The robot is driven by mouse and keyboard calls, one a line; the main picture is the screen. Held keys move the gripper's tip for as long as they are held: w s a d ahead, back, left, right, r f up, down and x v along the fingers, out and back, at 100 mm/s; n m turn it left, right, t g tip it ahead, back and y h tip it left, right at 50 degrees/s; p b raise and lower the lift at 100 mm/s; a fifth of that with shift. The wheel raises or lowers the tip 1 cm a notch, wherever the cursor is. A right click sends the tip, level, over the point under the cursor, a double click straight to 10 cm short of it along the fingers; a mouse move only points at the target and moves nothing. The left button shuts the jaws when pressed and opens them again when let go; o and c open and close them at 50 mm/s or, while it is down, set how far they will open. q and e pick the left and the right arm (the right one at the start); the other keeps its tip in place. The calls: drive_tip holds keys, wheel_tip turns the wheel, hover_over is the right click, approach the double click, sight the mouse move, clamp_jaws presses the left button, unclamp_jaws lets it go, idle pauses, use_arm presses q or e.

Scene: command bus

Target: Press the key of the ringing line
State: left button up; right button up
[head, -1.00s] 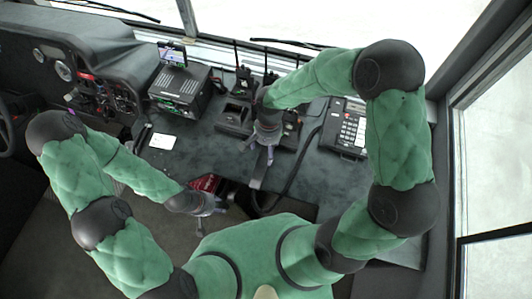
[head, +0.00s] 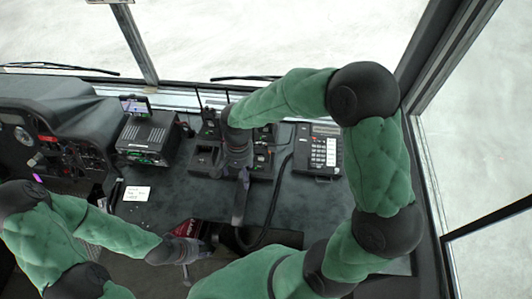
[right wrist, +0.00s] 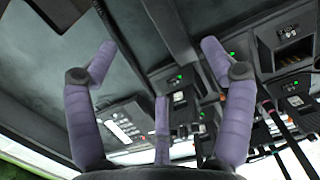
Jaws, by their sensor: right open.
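A dark desk phone (head: 318,152) with rows of white keys lies on the console, right of centre. In the right wrist view the phone (right wrist: 122,127) shows small beyond the left finger.
Handheld radios stand in a charger (head: 207,158) under my right arm, with green lights in the wrist view. A radio box (head: 146,138) with a small screen (head: 135,105) is at left. A white card (head: 136,193) and a black cable (head: 273,205) lie on the console.

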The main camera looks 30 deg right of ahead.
idle(0.6)
drive_tip(key=shift+o, duration=1.8)
drive_tip(key=shift+w+d+r, duration=0.15)
drive_tip(key=w+d+r+n+t+p, duration=0.1)
drive_tip(key=w+d+r+n+p, duration=0.1)
drive_tip(key=w+d+n+p, duration=0.3)
drive_tip(key=d+r+n+p, duration=0.1)
drive_tip(key=d+r+p, duration=0.15)
drive_tip(key=d, duration=0.45)
drive_tip(key=w+d+r+n+t+p, duration=0.1)
drive_tip(key=w+d+r+n+p, duration=0.1)
drive_tip(key=w+d+n+p, duration=0.3)
drive_tip(key=s+d+r+n+h+p, duration=0.15)
drive_tip(key=d+n+p, duration=0.25)
drive_tip(key=d, duration=0.8)
drive_tip(key=s+d+r+n+p, duration=0.25)
drive_tip(key=d+p, duration=0.25)
drive_tip(key=d, duration=0.6)
wheel_tip(320, 180, down, 9)
drive_tip(key=w+d+b, duration=0.1)
drive_tip(key=b, duration=0.4)
drive_tip(key=shift+f+t, duration=0.15)
drive_tip(key=shift+t, duration=0.25)
drive_tip(key=shift+n, duration=0.25)
